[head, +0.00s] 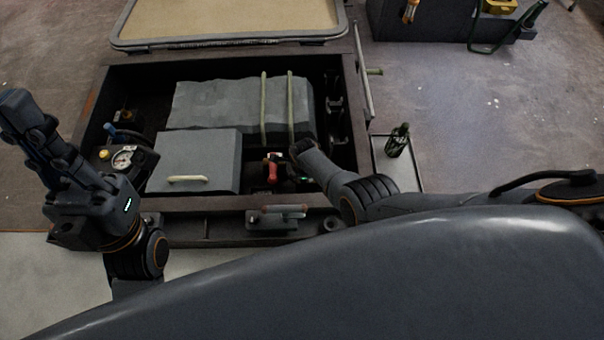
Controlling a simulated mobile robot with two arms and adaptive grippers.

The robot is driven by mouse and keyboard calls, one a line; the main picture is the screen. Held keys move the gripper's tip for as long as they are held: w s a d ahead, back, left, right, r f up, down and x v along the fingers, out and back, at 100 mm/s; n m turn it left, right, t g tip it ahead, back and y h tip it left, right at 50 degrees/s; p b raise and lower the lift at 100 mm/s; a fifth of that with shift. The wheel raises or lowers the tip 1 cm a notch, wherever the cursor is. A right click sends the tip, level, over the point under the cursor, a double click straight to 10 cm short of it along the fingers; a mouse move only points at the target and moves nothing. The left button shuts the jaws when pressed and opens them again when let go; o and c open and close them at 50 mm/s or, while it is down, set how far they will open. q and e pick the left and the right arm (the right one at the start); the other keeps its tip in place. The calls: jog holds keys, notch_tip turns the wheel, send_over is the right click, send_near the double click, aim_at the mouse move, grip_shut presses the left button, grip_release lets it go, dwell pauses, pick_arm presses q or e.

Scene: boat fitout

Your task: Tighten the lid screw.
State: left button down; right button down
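A grey box with a cream handle (188,179) sits in the front left of the open dark locker (215,203). No screw can be made out on its lid. My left gripper (18,105) is raised at the far left, outside the locker; its finger gap cannot be seen. My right arm reaches over the locker's right wall. My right gripper (288,178) is low inside, right of the grey box, mostly hidden by its own arm. A small red item (272,172) shows beside it; contact between them cannot be told.
A large grey bundle with two cream straps (264,108) fills the locker's back. A round gauge (124,158) stands left of the box. A clamp-like tool (283,213) lies on the front ledge. A dark bottle (397,140) stands on a right side shelf. The hatch panel (230,18) lies behind.

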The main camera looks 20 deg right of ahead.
jog(key=shift+m, duration=0.6)
jog(key=shift+w+d, duration=0.1)
jog(key=c, duration=1.1)
grip_release()
jog(key=shift+c, duration=0.2)
jog(key=shift+r, duration=0.1)
